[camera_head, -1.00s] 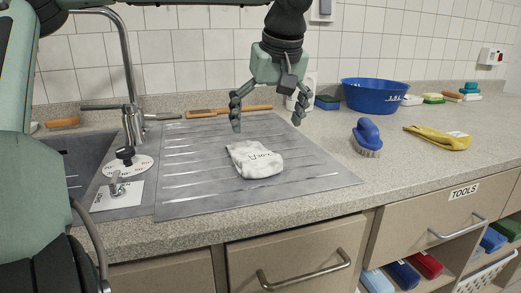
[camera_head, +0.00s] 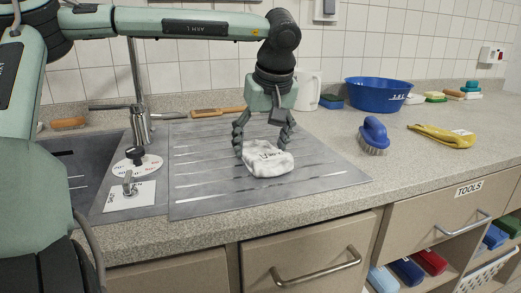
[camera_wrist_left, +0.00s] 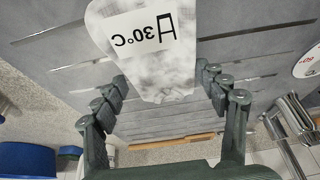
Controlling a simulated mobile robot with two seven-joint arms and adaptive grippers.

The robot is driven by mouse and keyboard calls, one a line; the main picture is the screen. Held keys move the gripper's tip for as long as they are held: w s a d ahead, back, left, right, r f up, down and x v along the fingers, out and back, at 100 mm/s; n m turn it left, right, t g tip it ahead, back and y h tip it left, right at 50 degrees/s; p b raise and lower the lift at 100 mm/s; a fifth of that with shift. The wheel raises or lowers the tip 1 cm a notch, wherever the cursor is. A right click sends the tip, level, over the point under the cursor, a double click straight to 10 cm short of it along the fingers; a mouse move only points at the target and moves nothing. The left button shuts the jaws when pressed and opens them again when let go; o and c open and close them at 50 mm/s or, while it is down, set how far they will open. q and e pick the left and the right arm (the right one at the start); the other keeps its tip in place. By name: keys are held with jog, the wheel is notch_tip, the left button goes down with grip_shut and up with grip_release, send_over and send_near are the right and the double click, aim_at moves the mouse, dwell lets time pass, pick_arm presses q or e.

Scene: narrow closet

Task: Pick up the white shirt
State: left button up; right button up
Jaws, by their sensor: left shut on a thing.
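The white shirt (camera_head: 268,162) is a folded white bundle with dark print, lying on the grey ribbed draining board (camera_head: 215,192). My left gripper (camera_head: 264,147) points down over it, with one finger on each side. In the left wrist view, the shirt (camera_wrist_left: 150,65) shows a white label reading 30°C and lies between the fingers of the left gripper (camera_wrist_left: 160,88). The left gripper is shut on the shirt, which still appears to rest on the board. My right gripper is not in view.
A sink with a tap (camera_head: 140,120) is at the left. Behind are a wooden-handled brush (camera_head: 218,112), a white jug (camera_head: 309,90) and a blue bowl (camera_head: 378,95). Drawers (camera_head: 303,262) are below.

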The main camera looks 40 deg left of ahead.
pick_arm(q)
jog(key=c, duration=0.7)
